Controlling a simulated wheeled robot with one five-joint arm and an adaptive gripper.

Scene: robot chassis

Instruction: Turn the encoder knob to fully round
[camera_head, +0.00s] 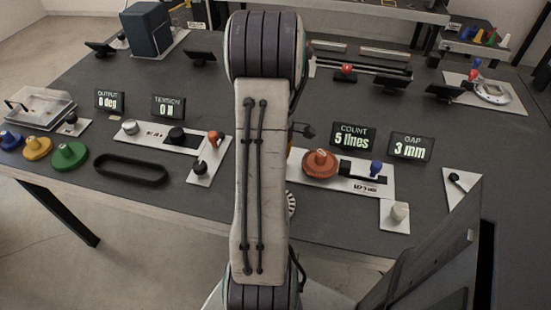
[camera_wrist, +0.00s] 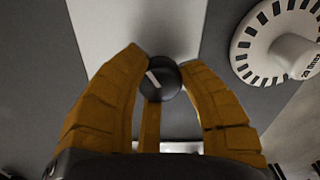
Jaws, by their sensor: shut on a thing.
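In the wrist view a small dark round knob (camera_wrist: 165,85) with a white pointer line sits between the fingers of my gripper (camera_wrist: 160,66). The line slants toward the upper left. The yellow fingers close around the knob from left and right, with a third finger below it. My gripper is shut on the knob. A pale plate (camera_wrist: 120,25) lies beyond it. In the head view my arm hides the knob and nearly all of my gripper.
A white slotted disc (camera_wrist: 248,45) lies right of my gripper; its edge shows beside my arm (camera_head: 291,204). An orange-brown wheel (camera_head: 320,164) and a blue knob (camera_head: 376,168) stand to the right. Displays read COUNT 5 lines (camera_head: 353,138) and GAP 3 mm (camera_head: 410,148).

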